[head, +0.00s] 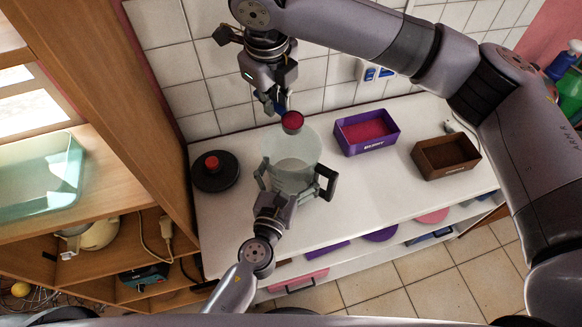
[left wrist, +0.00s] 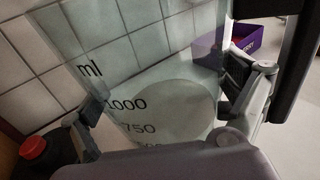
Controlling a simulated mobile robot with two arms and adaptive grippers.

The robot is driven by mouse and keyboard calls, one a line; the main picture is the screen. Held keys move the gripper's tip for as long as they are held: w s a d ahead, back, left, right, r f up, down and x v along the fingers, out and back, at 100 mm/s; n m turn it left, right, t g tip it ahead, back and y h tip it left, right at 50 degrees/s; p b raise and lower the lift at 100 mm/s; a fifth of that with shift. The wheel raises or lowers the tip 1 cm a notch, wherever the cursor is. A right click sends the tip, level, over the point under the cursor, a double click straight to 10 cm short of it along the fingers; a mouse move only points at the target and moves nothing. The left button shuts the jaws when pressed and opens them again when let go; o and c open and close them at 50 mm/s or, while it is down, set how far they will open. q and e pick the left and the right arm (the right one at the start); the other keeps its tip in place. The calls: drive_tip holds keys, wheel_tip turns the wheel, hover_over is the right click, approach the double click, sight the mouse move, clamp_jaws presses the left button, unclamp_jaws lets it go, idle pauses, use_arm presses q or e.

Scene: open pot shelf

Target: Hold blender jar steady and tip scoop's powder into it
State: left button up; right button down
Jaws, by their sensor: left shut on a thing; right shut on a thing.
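The clear blender jar (head: 291,155) stands upright on the white counter, its black handle (head: 328,183) to the right. My left gripper (head: 286,190) is shut around the jar's lower part. The left wrist view shows the jar wall (left wrist: 150,75) with ml marks between the fingers; I see no powder inside. My right gripper (head: 273,104) is shut on the scoop, above the jar's far rim. The scoop's bowl (head: 292,122) shows dark red powder and looks roughly level. The scoop's handle is mostly hidden by the fingers.
A black lid with a red knob (head: 212,170) lies left of the jar. A purple box (head: 366,132) of red powder and a brown box (head: 446,157) stand right. A tiled wall (head: 180,60) is behind; a wooden cabinet (head: 150,110) is close on the left.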

use_arm(q)
drive_tip(key=shift+a, duration=0.15)
use_arm(e)
drive_tip(key=shift+s+a+t+h, duration=0.3)
drive_tip(key=shift+a+t+h, duration=0.1)
drive_tip(key=shift+t+h, duration=0.55)
use_arm(q)
drive_tip(key=shift+d, duration=0.2)
drive_tip(key=shift+a, duration=0.2)
use_arm(e)
drive_tip(key=t+h, duration=0.3)
drive_tip(key=shift+s+a+f, duration=0.3)
use_arm(q)
drive_tip(key=shift+d, duration=0.15)
use_arm(e)
drive_tip(key=shift+d+t, duration=0.1)
drive_tip(key=shift+t, duration=0.15)
drive_tip(key=t+h, duration=0.2)
drive_tip(key=f+t+h, duration=0.1)
drive_tip(key=shift+s+a+m, duration=0.15)
drive_tip(key=shift+a+m, duration=0.15)
drive_tip(key=shift+m, duration=0.1)
